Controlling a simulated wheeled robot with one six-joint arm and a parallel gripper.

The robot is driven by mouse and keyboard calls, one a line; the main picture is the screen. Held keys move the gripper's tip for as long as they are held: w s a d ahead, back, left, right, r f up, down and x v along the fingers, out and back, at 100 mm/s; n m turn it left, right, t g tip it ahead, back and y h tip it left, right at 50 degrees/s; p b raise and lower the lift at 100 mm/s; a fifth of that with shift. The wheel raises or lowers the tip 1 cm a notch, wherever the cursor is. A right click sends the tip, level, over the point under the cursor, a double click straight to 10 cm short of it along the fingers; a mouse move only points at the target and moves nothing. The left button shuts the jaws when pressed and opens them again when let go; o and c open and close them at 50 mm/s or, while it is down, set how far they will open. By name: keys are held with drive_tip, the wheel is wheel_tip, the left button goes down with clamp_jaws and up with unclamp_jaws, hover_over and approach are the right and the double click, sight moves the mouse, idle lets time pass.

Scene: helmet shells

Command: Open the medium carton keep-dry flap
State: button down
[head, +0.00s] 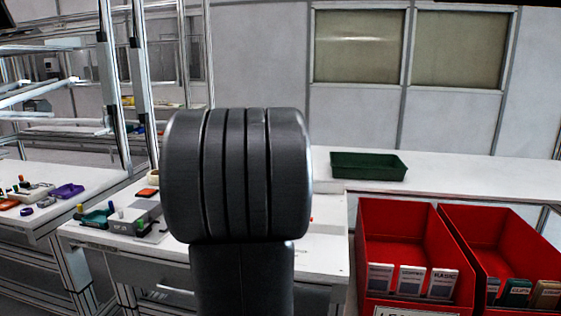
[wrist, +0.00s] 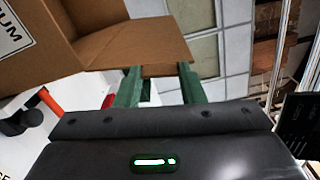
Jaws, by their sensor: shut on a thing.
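The medium carton (wrist: 28,60) is brown cardboard at the upper left of the wrist view, with a white label ending in "UM". Its flap (wrist: 140,42) stretches out to the right from the carton, angled away from the body. My gripper (wrist: 160,76) has two green fingers at either side of the flap's near end and is shut on it. The carton's far side is out of frame. In the head view my dark arm link blocks the middle, and neither the carton nor my gripper shows.
A green tray (head: 368,166) sits on the white bench at the back. Two red bins (head: 405,225) with small boxes stand at the right. Left benches hold small coloured parts and a grey box (head: 137,218). An orange-red item (wrist: 50,101) lies below the carton.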

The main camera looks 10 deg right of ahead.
drive_tip(key=shift+d, duration=0.15)
idle(0.3)
drive_tip(key=c, duration=0.9)
unclamp_jaws()
drive_tip(key=shift+s, duration=0.1)
drive_tip(key=p+v, duration=0.1)
drive_tip(key=v, duration=1.2)
drive_tip(key=shift+s, duration=0.35)
